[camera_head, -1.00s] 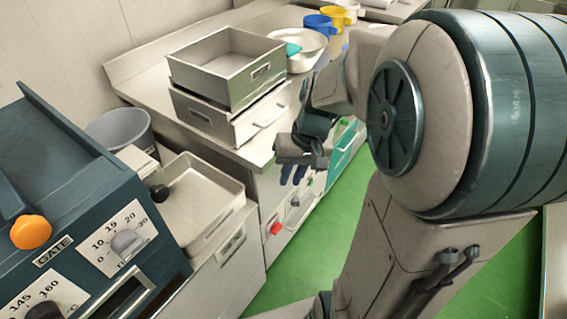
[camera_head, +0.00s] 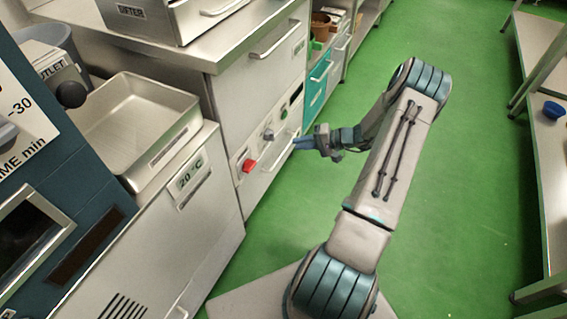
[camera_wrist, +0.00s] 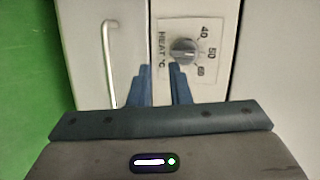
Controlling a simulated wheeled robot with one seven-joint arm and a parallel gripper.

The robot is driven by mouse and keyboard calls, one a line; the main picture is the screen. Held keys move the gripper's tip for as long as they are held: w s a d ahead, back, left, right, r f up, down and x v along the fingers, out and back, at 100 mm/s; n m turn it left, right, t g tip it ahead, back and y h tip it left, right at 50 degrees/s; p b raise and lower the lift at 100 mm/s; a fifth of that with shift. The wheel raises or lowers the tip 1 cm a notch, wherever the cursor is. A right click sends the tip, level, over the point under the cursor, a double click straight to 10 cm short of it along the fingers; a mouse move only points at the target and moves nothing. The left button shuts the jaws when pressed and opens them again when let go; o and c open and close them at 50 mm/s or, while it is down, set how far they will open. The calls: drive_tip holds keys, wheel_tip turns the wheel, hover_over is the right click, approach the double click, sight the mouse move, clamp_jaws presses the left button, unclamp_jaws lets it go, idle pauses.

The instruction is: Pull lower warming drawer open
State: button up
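The lower warming drawer (camera_head: 262,187) is in the steel cabinet left of centre in the head view and looks shut. Its bar handle (camera_head: 284,153) runs along its front, and shows as an upright bar (camera_wrist: 111,62) in the wrist view. My gripper (camera_head: 299,143) is just in front of the cabinet, close to the handle and apart from it. In the wrist view its two blue fingers (camera_wrist: 158,90) are parted by a narrow gap with nothing between them. They point at the strip between the handle and the heat knob (camera_wrist: 184,50).
The control panel has a red switch (camera_head: 249,165) and knobs. An upper drawer handle (camera_head: 275,39) is above it. A steel tray (camera_head: 150,150) stands at left. A bench (camera_head: 548,150) stands at right.

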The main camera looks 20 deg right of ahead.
sight(284, 151)
drive_tip(key=d+f+m+t+h+b, duration=0.2)
drive_tip(key=d+f+m+t+b, duration=0.3)
drive_tip(key=f, duration=0.7)
drive_tip(key=w+a+f+b, duration=0.1)
drive_tip(key=w+a, duration=0.1)
drive_tip(key=w, duration=0.1)
drive_tip(key=w+a+n, duration=0.1)
drive_tip(key=w+a, duration=0.1)
drive_tip(key=w, duration=0.1)
drive_tip(key=w+a+f+n+g+b, duration=0.1)
drive_tip(key=w+a, duration=0.2)
drive_tip(key=w, duration=0.1)
drive_tip(key=shift+a+f+b, duration=0.1)
drive_tip(key=shift+f+b, duration=0.25)
clamp_jaws()
